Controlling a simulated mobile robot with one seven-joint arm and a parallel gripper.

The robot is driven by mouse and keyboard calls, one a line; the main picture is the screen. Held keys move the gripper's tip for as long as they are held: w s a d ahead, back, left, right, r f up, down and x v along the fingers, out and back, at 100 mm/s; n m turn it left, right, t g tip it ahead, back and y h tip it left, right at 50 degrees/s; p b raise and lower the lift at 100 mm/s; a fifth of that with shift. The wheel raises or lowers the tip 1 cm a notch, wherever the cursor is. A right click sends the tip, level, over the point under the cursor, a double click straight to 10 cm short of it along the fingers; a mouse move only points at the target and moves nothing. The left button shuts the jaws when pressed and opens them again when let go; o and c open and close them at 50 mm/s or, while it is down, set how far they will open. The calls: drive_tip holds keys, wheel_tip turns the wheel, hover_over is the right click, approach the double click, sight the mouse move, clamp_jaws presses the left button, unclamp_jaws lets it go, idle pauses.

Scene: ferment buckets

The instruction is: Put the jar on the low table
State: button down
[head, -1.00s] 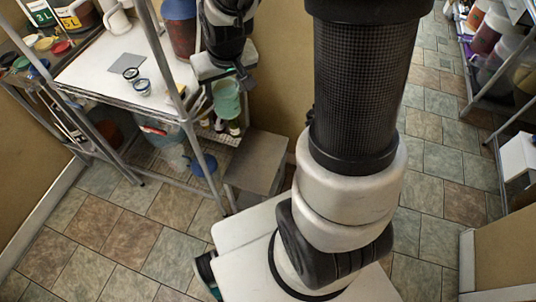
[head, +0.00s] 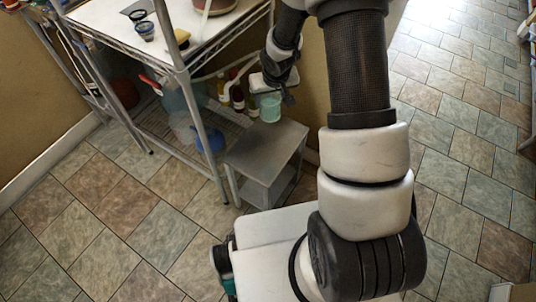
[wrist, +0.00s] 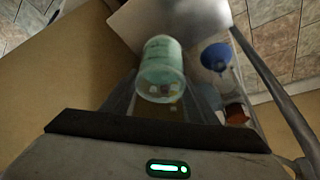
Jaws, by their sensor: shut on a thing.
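The jar is a pale teal-green tub (head: 270,108), seen at the back edge of the low table's top. I cannot tell whether it touches the table or hangs just above or behind it. The low table (head: 262,152) is a small grey metal stand beside the shelf rack. My gripper (head: 273,92) is shut on the jar from above. In the wrist view the jar (wrist: 161,70) sits between the fingers, and the grey table top (wrist: 170,22) shows beyond it.
A metal rack (head: 212,150) stands left of the low table, with bottles (head: 236,97) and a blue funnel-like thing (head: 210,141) on its lower shelf. A tan wall is close behind. The tiled floor (head: 110,205) at the front left is clear.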

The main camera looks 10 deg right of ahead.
drive_tip(key=shift+w+a+f+b, duration=0.15)
drive_tip(key=shift+f+b, duration=0.75)
drive_tip(key=shift+f, duration=2.05)
drive_tip(key=shift+w+a+f+b, duration=0.15)
drive_tip(key=shift+f+b, duration=0.8)
drive_tip(key=shift+f, duration=1.95)
drive_tip(key=shift+w+f+b, duration=0.25)
drive_tip(key=shift+f+b, duration=0.65)
drive_tip(key=shift+f, duration=2.05)
drive_tip(key=shift+f, duration=0.2)
drive_tip(key=c, duration=0.7)
unclamp_jaws()
